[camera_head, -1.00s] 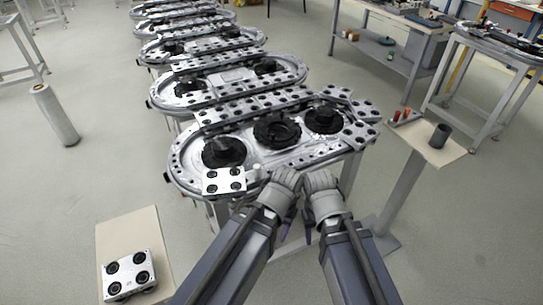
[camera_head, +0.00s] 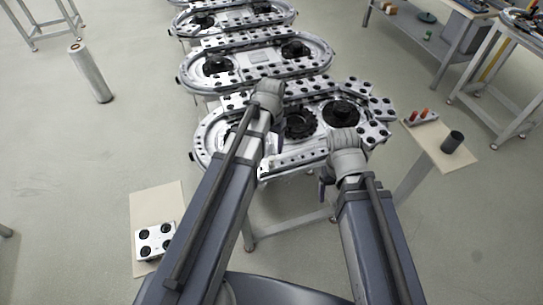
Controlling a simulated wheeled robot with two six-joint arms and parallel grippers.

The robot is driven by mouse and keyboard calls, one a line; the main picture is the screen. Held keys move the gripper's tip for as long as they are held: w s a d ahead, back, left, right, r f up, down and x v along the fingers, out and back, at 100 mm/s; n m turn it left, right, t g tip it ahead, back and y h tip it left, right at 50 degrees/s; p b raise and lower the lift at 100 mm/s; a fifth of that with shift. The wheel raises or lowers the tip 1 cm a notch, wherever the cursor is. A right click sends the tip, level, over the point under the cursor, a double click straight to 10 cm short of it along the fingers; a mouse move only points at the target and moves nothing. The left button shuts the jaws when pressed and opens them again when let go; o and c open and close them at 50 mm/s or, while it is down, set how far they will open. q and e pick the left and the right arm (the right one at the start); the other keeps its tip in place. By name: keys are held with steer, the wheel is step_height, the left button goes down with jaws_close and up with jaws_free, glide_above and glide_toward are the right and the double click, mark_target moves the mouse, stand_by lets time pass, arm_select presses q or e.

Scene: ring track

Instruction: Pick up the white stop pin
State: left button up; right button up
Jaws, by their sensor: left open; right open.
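I cannot make out the white stop pin; my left arm covers part of the nearest ring track (camera_head: 206,140), and the pin may be hidden there. My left gripper (camera_head: 270,90) is over the far side of that track, left of its middle black wheel (camera_head: 299,124). My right gripper (camera_head: 345,140) is over the near right part of the track, just in front of the right black wheel (camera_head: 340,112). Both grippers are open and look empty, though their fingertips are mostly hidden behind the wrists.
More ring tracks (camera_head: 258,60) stand in a row behind. At right a beige stand (camera_head: 452,162) bears small red pieces (camera_head: 424,114) and a dark cup (camera_head: 452,141). At lower left a white plate with black rings (camera_head: 155,240) lies on a beige board (camera_head: 160,196).

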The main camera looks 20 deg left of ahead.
mark_target(272, 158)
arm_select(q)
steer(key=shift+f+b, duration=1.35)
steer(key=shift+b, duration=0.05)
steer(key=shift+f, duration=0.1)
step_height(272, 158, down, 5)
steer(key=b, duration=0.5)
steer(key=shift+w+f, duration=0.1)
steer(key=shift+c, duration=0.3)
jaws_close()
